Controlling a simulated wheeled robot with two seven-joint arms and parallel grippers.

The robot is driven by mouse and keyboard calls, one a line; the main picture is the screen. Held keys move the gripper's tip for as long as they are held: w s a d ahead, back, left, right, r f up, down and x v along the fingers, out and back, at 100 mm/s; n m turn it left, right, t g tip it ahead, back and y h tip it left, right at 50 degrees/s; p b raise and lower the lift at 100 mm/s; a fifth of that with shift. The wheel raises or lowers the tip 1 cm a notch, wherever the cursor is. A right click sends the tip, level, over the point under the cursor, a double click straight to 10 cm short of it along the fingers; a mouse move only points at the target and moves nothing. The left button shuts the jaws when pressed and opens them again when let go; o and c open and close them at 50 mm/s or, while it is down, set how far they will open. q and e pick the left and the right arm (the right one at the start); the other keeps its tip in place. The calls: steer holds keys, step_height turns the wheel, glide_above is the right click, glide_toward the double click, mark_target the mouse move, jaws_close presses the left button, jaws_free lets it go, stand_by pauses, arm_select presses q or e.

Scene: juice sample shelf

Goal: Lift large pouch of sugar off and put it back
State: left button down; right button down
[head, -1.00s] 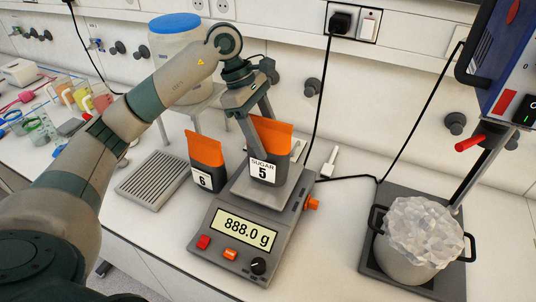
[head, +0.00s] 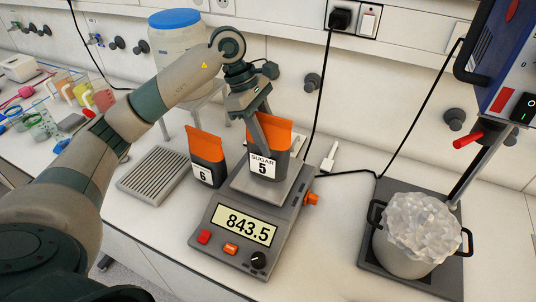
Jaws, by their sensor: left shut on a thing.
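The sugar pouch labelled "SUGAR 5" (head: 281,137) is dark grey with an orange top and stands upright at the weighing pan (head: 243,190) of the scale (head: 222,243). My left gripper (head: 261,140) reaches down from above and is shut on this pouch, its fingers covering part of the pouch's left side. The pouch's base is at the pan; I cannot tell whether there is a small gap under it. The scale's display (head: 247,226) reads 843.5. My right gripper is out of view.
A similar pouch labelled "6" (head: 206,150) stands just left of the scale. A grey ribbed tray (head: 152,175) lies further left. A pot of clear chunks (head: 407,250) stands at right. A blue-lidded container (head: 175,55) is behind my arm.

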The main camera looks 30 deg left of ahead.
mark_target(264, 116)
arm_select(q)
steer(key=shift+w+r, duration=0.1)
steer(key=shift+r, duration=0.05)
